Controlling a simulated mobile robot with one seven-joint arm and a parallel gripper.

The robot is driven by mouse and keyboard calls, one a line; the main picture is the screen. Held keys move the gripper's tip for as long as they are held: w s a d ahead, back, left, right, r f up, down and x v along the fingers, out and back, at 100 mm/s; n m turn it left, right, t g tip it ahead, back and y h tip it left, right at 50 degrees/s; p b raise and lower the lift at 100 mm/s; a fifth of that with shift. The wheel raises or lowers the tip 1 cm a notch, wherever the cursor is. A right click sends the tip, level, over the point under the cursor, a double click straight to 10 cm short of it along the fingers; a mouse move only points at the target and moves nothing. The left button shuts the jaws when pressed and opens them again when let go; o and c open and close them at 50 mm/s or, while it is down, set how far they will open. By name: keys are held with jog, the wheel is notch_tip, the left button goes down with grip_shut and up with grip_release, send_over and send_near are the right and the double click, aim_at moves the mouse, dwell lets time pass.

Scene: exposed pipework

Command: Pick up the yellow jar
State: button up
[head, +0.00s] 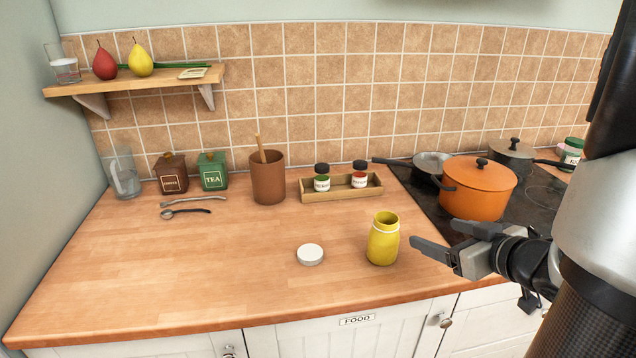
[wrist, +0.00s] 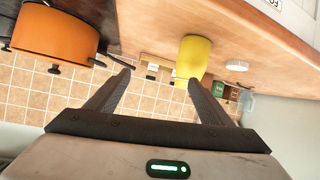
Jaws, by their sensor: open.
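The yellow jar (head: 383,240) stands upright on the wooden counter near its front edge, with its mouth open. A round white lid (head: 310,254) lies flat on the counter to its left. My gripper (head: 430,247) is just right of the jar in the head view, open and empty, with its fingers pointing left. In the wrist view the jar (wrist: 193,58) shows ahead, beyond the fingertips of my gripper (wrist: 160,78) and nearer the right finger. I see no contact between the fingers and the jar.
An orange pot (head: 478,188) stands on the dark hob (head: 437,210) behind my gripper. A wooden rack (head: 341,188) with two small spice jars, a brown utensil pot (head: 268,177) and canisters line the back. The counter's left middle is clear.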

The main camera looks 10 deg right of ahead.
aim_at(394, 240)
jog(key=s+a+f+n+y, duration=0.1)
jog(key=s+a+n+y, duration=0.1)
jog(key=a+y, duration=0.15)
jog(key=shift+g, duration=0.3)
jog(key=b+x, duration=0.3)
jog(key=x, duration=0.7)
jog(key=shift+w+a+f, duration=0.2)
jog(key=shift+a+f, duration=0.05)
jog(key=shift+a, duration=0.1)
jog(key=shift+w+d+r+b+x, duration=0.15)
jog(key=shift+b+x, duration=0.4)
jog(key=shift+x, duration=0.9)
jog(key=shift+w+d+r+b+x, duration=0.1)
jog(key=shift+b+x, duration=0.45)
jog(key=shift+x, duration=0.95)
jog(key=shift+c, duration=0.4)
jog(key=shift+s, duration=0.1)
jog(key=c, duration=1.1)
jog(key=shift+r, duration=0.1)
jog(key=shift+c, duration=0.3)
